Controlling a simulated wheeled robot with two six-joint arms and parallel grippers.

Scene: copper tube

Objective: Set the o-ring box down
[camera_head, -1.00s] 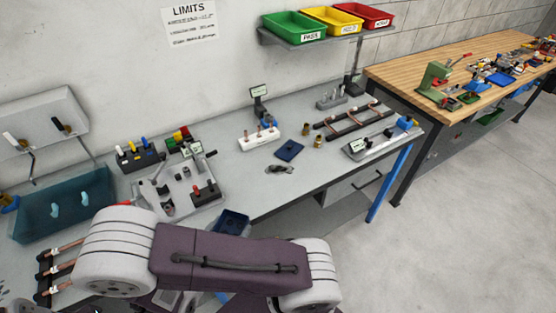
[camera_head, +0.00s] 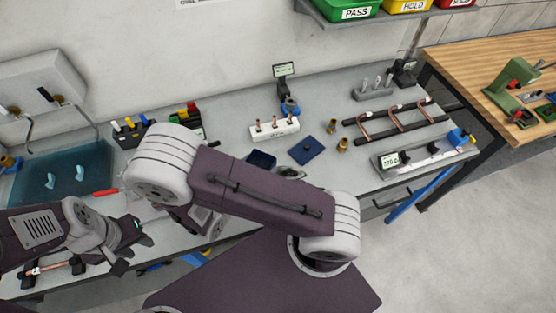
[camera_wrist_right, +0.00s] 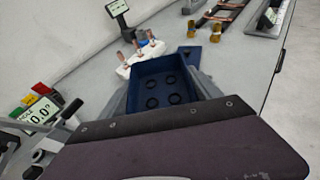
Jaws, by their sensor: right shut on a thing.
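The o-ring box is a small open blue box (camera_wrist_right: 160,90) with several black o-rings on its floor in the right wrist view. My right gripper (camera_wrist_right: 164,97) is shut on it, with a grey finger at each side. I cannot tell whether the box touches the bench. A flat dark blue plate (camera_head: 306,150) lies just right of the box. My left gripper (camera_head: 138,246) is at the lower left, with nothing visible in it; its opening is unclear.
A white block with copper pieces (camera_head: 274,129) stands behind the box. Brass fittings (camera_head: 342,145), a black rack with copper tubes (camera_head: 395,120) and a grey gauge (camera_head: 425,153) lie to the right. A teal tray (camera_head: 60,175) is at the left.

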